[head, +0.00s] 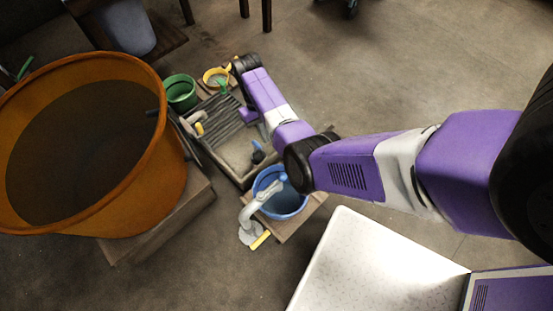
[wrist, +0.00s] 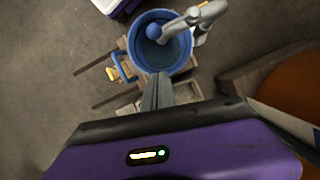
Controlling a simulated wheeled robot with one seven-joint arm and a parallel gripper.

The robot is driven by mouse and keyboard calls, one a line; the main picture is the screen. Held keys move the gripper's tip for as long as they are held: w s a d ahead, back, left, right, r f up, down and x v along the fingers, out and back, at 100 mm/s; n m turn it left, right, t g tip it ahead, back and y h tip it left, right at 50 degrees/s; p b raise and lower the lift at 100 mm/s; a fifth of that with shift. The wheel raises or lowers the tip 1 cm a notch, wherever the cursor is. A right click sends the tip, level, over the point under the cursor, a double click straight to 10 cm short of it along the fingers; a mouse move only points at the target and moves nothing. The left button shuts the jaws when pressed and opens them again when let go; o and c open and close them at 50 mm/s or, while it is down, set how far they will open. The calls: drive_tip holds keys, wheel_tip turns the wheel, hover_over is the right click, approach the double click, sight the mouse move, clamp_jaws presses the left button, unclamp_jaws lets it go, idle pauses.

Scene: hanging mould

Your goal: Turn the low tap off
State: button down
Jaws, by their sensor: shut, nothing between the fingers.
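A grey, curved tap (head: 252,205) stands low beside a blue bucket (head: 303,204), its spout reaching over the rim. A blue ball shows at its bucket end, and a yellow bar (head: 261,240) lies at its foot. In the wrist view the tap (wrist: 205,18) is at the top, over the right side of the bucket (wrist: 135,58). My gripper (wrist: 158,80) is shut and empty, its grey fingers pointing towards the bucket's near rim. Whether they touch it I cannot tell. In the head view my fingertips are not clear, and my arm passes beside the bucket.
A large orange tub (head: 172,190) of dark liquid stands on a wooden block at left. A slatted trough (head: 235,166) lies beyond the blue bucket. A green bucket (head: 181,94) and a yellow pot (head: 216,78) stand farther back.

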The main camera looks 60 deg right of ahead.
sight(272, 185)
drive_tip(key=s+a+f+b, duration=0.1)
drive_tip(key=s+a+f, duration=0.2)
drive_tip(key=s+f, duration=0.3)
drive_tip(key=shift+a+f+b, duration=0.2)
drive_tip(key=shift+f+b, duration=0.2)
drive_tip(key=shift+f, duration=1.8)
drive_tip(key=shift+s, duration=0.1)
